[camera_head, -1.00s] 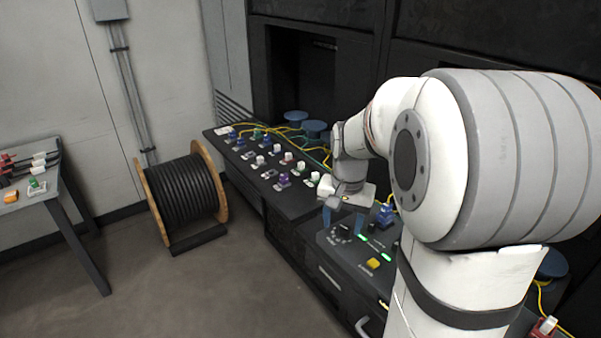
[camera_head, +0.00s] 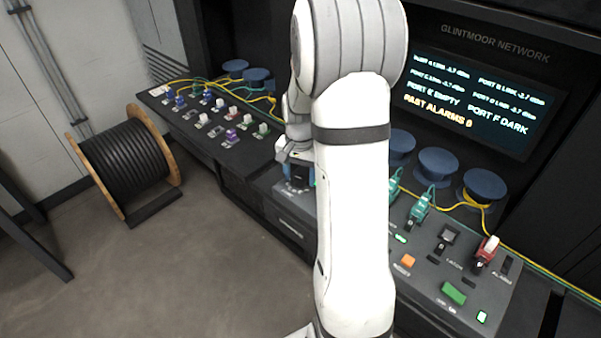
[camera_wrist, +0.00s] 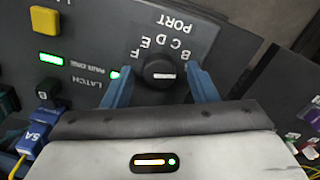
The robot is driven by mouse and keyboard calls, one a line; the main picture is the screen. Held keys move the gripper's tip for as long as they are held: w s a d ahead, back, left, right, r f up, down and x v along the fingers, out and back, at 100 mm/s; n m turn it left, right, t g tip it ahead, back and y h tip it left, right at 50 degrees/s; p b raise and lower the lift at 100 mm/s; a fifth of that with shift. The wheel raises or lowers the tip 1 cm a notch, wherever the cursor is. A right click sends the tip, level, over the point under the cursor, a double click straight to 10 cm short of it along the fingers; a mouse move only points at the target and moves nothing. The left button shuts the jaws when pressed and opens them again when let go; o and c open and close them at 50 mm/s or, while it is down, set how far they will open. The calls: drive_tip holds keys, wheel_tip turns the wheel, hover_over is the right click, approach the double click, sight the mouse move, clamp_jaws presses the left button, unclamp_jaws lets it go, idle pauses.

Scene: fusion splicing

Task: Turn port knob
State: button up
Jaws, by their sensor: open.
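The port knob (camera_wrist: 159,71) is a round black dial with a pale mark on its face. In the wrist view it sits on a dark panel with the word PORT and letters such as B, C, D, E and F around it. My gripper (camera_wrist: 162,82) is open, with one blue finger on each side of the knob. I cannot tell whether the fingers touch it. In the head view my gripper (camera_head: 298,176) is small and partly behind my arm, and the knob is hidden there.
A yellow button (camera_wrist: 45,20), green lights and a blue connector (camera_wrist: 38,138) share the panel. A screen (camera_head: 478,98) shows port readings at the back. A red connector (camera_head: 486,250) and green button (camera_head: 453,293) stand at right. A cable reel (camera_head: 125,163) stands on the floor.

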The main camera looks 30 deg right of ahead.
drive_tip(key=shift+f, duration=0.1)
drive_tip(key=c, duration=0.9)
drive_tip(key=shift+d, duration=0.1)
drive_tip(key=shift+c, duration=0.3)
